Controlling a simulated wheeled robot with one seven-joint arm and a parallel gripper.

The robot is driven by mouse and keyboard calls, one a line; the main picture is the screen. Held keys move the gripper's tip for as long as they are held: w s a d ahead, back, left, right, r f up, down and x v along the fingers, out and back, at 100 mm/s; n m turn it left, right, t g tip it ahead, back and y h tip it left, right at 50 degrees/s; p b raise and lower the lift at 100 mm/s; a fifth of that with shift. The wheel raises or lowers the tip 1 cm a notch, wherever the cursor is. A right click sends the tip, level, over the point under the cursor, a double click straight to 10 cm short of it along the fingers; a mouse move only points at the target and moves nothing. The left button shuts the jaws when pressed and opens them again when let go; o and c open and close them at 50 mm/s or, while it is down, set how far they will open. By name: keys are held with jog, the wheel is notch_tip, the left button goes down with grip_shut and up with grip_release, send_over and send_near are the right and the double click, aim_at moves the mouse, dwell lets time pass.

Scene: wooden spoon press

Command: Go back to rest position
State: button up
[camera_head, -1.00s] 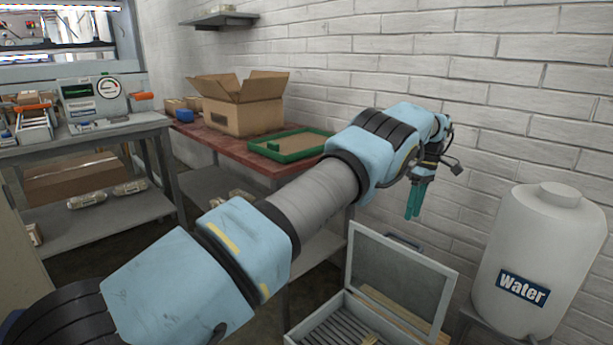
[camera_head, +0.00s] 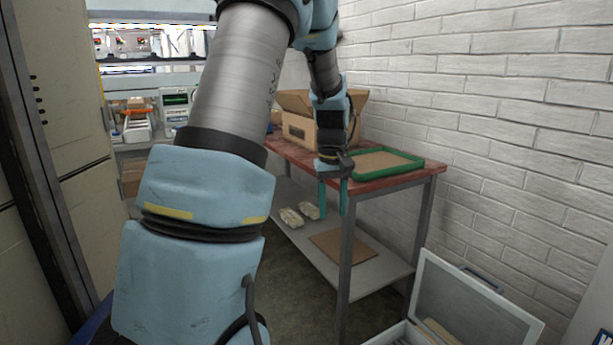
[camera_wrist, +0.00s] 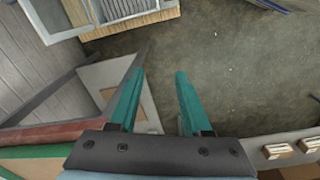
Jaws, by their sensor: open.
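My gripper (camera_head: 333,196) hangs fingers down in the head view, in front of the red-topped table (camera_head: 410,181). Its two teal fingers are apart. In the wrist view my gripper (camera_wrist: 158,80) is open with nothing between the fingertips, and the grey floor (camera_wrist: 220,60) shows beyond them. My light blue arm fills much of the left half of the head view and hides part of the back of the room.
A green tray (camera_head: 425,164) and an open cardboard box (camera_head: 298,130) stand on the red-topped table. Its lower shelf (camera_head: 375,272) holds wrapped packs and a brown sheet. An open lidded box (camera_head: 470,300) stands at lower right. A tall cabinet (camera_head: 60,130) is at left.

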jog(key=s+a+f+m+t, duration=0.1)
jog(key=s+a+f+m, duration=0.15)
jog(key=s+a, duration=1.25)
notch_tip(320, 180, up, 23)
jog(key=s+d+p, duration=0.1)
jog(key=d+p, duration=0.1)
jog(key=p, duration=1.9)
jog(key=shift+s+f+m+p, duration=0.15)
jog(key=shift+s+m+p, duration=0.2)
jog(key=shift+m, duration=0.1)
